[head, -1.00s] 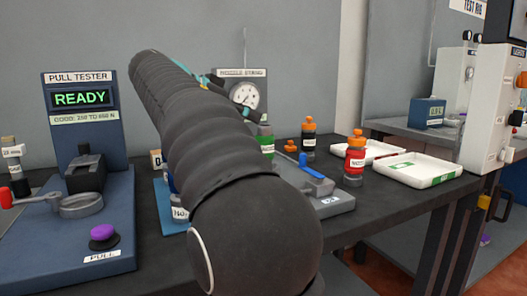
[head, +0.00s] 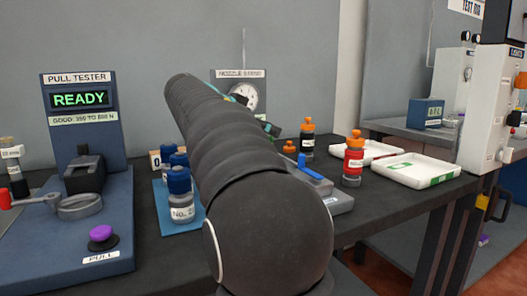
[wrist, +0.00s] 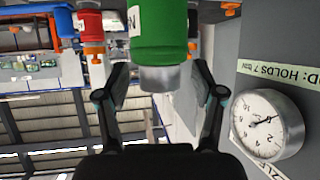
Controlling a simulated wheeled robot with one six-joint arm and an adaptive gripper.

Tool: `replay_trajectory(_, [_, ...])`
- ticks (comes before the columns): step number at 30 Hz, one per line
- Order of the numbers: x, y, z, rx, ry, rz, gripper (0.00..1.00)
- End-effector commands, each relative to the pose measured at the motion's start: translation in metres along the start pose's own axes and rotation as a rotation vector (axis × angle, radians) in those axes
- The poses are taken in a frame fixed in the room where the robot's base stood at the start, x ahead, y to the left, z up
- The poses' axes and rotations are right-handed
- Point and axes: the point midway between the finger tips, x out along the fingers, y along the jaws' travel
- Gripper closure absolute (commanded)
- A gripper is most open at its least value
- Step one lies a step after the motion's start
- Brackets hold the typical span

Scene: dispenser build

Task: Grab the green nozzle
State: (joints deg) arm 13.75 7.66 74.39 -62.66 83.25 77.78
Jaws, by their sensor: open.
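In the wrist view a green cylinder (wrist: 158,32) with a white label edge and a grey end comes in from the top. It is the only clearly green part near my gripper; I cannot tell whether it is the nozzle itself or a bottle bearing it. My gripper (wrist: 160,95) is open, with one finger on each side of the grey end and visible gaps at both sides. In the head view my arm hides the green piece, and only a small part of my gripper (head: 270,129) shows past the arm.
A dial gauge (wrist: 268,123) stands close by on the right in the wrist view. A red bottle (head: 353,164) and a dark bottle (head: 307,145), both orange-capped, stand right of my arm. Blue-capped bottles (head: 180,203) stand left. White trays (head: 417,170) lie at the right.

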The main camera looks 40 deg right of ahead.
Motion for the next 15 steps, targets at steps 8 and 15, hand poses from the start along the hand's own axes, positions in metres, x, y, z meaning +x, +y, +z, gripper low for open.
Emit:
replay_trajectory(8, [-0.0001, -0.0001, 0.0002, -0.001, 0.000, 0.000, 0.97])
replay_trajectory(15, [-0.0004, 0.0003, -0.0001, 0.000, 0.000, 0.001, 1.00])
